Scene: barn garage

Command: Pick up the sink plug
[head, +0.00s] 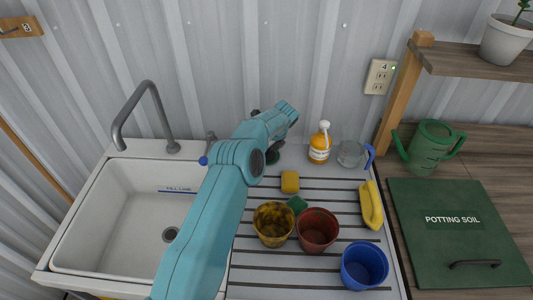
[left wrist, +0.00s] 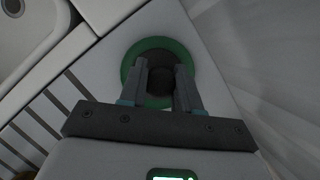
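My left arm reaches from the bottom of the head view across the counter, with its gripper (head: 272,155) low over the back strip, right of the tap. The arm hides what lies under it there. In the left wrist view, the gripper (left wrist: 161,75) has its fingers on either side of a dark round knob. A green ring with a dark middle (left wrist: 135,57) surrounds the knob on the white surface; it looks like the sink plug. I cannot tell whether the fingers press on the knob. My right gripper is not in view.
The white sink (head: 118,225) with its curved faucet (head: 150,100) is left.

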